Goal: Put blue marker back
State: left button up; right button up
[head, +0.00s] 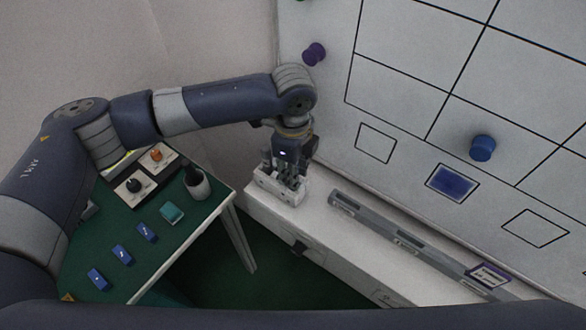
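A blue round marker (483,148) sticks out from the white wall board (400,90), at a grid line near the right side. A blue filled square (452,183) with a dark outline is on the board just below and left of it. My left gripper (287,186) points down at a small white holder (266,188) on the white ledge, well left of the blue marker. Its fingertips are small and partly hidden, so I cannot tell whether they are open or shut on something. My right gripper is not in view.
A purple marker (314,54) is on the board's left part. A grey rail (375,228) with a labelled block (488,275) runs along the ledge (320,235). A green-topped table (120,235) at left holds small blue boxes, a teal block, a cup and two knob panels.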

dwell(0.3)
pick_arm(q)
notch_tip(320, 180, up, 12)
jog(key=shift+r+b, duration=0.1)
jog(key=shift+b, duration=0.4)
dwell(0.3)
